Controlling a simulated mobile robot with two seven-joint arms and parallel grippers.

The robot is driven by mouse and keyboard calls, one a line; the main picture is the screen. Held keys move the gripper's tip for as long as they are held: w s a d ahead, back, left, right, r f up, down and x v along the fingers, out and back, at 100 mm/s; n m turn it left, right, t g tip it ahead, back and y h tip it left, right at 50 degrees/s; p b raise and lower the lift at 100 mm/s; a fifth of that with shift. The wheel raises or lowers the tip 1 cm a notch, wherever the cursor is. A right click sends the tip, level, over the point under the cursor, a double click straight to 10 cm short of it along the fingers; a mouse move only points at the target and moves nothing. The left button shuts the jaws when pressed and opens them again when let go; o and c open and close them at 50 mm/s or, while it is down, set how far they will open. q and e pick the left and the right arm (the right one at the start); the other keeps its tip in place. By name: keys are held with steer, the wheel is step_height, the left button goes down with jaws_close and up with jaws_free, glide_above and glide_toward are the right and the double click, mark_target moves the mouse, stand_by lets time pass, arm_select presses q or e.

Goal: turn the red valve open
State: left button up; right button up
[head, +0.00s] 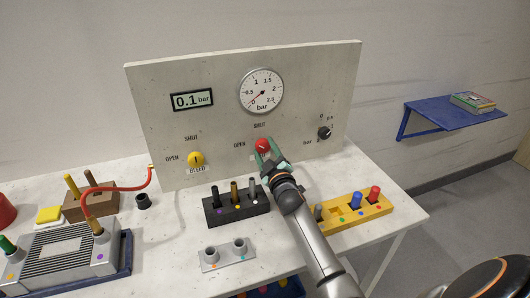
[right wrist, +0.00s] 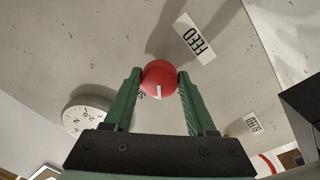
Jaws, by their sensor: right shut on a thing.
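The red valve (head: 262,145) is a round knob on the upright grey panel (head: 310,85), under the dial gauge. My right gripper (head: 266,150) is at the panel with its green fingers on either side of the knob. In the right wrist view the red valve (right wrist: 159,79) sits between the two fingertips, which touch its sides, and a white mark shows on its face. The label by it reads FEED in the wrist view. The digital display (head: 193,99) reads 0.1 bar, and the gauge (head: 261,92) needle points to the lower left. My left gripper is not in view.
A yellow BLEED valve (head: 196,159) is left of the red one, and a black knob (head: 325,133) is to the right. Below stand a black rack (head: 236,211), a yellow rack (head: 372,216) and a grey two-socket block (head: 226,257). A red hose (head: 120,188) curves at left.

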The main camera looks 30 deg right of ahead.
steer(key=n, duration=0.4)
steer(key=shift+d+r+n+b, duration=0.1)
steer(key=shift+d+n+b, duration=0.05)
steer(key=shift+n+b, duration=0.25)
steer(key=shift+r+n+y, duration=0.1)
steer(key=shift+n+y, duration=0.2)
steer(key=shift+n, duration=1.6)
steer(key=o, duration=1.4)
steer(key=shift+c, duration=0.2)
steer(key=shift+t, duration=0.3)
steer(key=shift+s, duration=0.1)
steer(key=v, duration=1.2)
steer(key=shift+s+b, duration=0.2)
steer(key=shift+b, duration=0.1)
